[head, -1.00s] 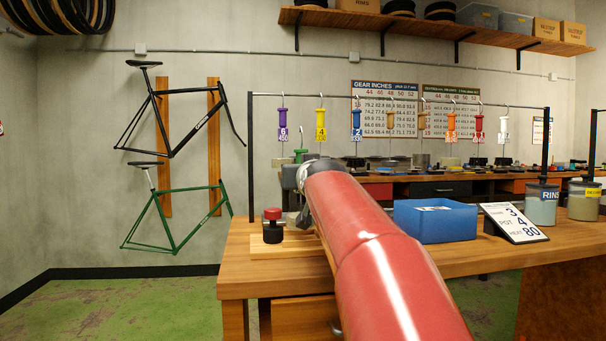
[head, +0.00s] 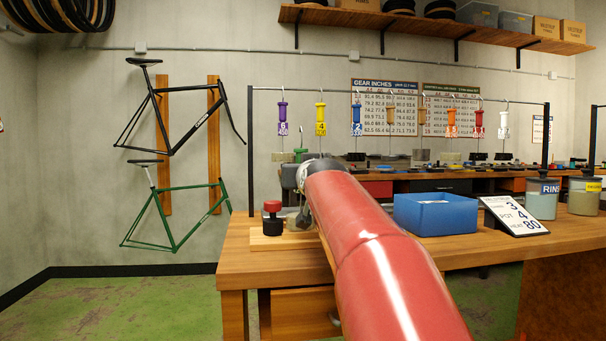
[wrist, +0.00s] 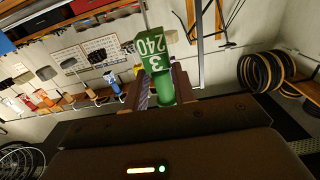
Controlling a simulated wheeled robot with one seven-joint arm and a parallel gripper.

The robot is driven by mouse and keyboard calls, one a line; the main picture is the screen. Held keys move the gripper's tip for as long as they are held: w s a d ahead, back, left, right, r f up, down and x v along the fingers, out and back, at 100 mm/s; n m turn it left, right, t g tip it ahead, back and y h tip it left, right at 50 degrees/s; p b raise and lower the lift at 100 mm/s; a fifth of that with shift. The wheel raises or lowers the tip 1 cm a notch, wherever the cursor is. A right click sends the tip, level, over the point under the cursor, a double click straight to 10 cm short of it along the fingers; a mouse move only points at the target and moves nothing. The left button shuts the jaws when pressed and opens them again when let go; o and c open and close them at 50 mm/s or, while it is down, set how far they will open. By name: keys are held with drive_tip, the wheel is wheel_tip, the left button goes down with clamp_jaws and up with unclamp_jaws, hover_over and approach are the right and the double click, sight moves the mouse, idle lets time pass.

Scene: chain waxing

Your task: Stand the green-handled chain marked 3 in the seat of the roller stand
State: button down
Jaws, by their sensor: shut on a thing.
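My gripper (wrist: 156,92) is shut on the green handle (wrist: 164,88) of the chain, whose green tag reads 3 and 240 in the wrist view. In the head view a bit of the green handle (head: 300,153) shows just left of my red arm, which hides most of the gripper. Dark chain links (head: 303,215) seem to hang below it, over the bench's left end. A low wooden base with a black piece and red knob (head: 272,208) stands just left of the links and may be part of the roller stand. The seat is hidden behind my arm.
A rail above the bench (head: 236,262) holds several hanging coloured handles, among them a yellow one (head: 320,112). A blue bin (head: 435,218), a number card (head: 514,216) and jars (head: 542,200) stand to the right of my arm.

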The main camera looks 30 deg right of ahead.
drive_tip(key=shift+f+b, duration=0.4)
drive_tip(key=shift+f, duration=0.15)
drive_tip(key=c, duration=1.1)
unclamp_jaws()
drive_tip(key=shift+o, duration=0.2)
drive_tip(key=b+v, duration=0.1)
drive_tip(key=v, duration=0.6)
drive_tip(key=shift+s+b, duration=0.3)
drive_tip(key=shift+s, duration=0.1)
drive_tip(key=shift+a, duration=0.1)
